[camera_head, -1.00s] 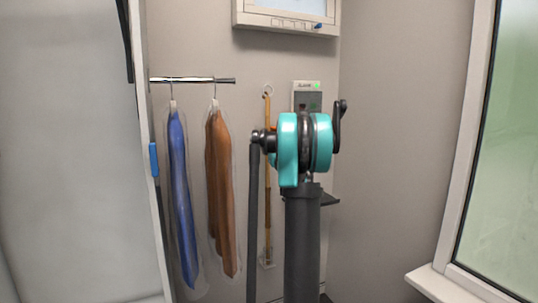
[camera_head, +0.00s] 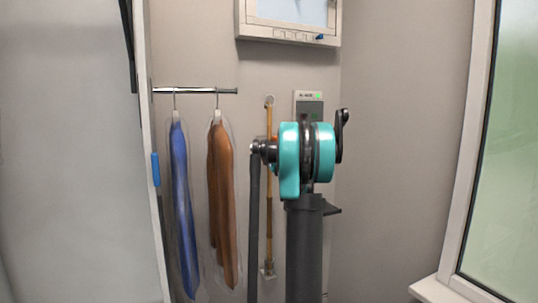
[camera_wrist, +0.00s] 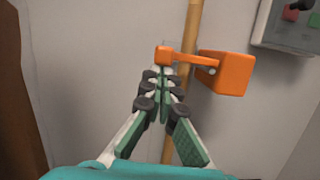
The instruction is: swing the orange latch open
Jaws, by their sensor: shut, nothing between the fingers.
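The orange latch shows in the wrist view as a block (camera_wrist: 228,72) on the wall, with a thin orange arm (camera_wrist: 190,60) reaching left across a wooden pole (camera_wrist: 193,30) to a small orange knob (camera_wrist: 162,55). My gripper (camera_wrist: 163,78) is shut and empty. Its fingertips are just below the knob in the picture; I cannot tell whether they touch it. In the head view my teal arm hides the gripper and most of the latch. The pole (camera_head: 268,200) hangs upright on the wall there.
A blue garment (camera_head: 181,205) and a brown garment (camera_head: 221,200) hang in clear covers from a short rail (camera_head: 195,90), left of my arm. A grey control box (camera_head: 309,103) is behind the arm, also at top right in the wrist view (camera_wrist: 290,25). A window (camera_head: 500,150) stands right.

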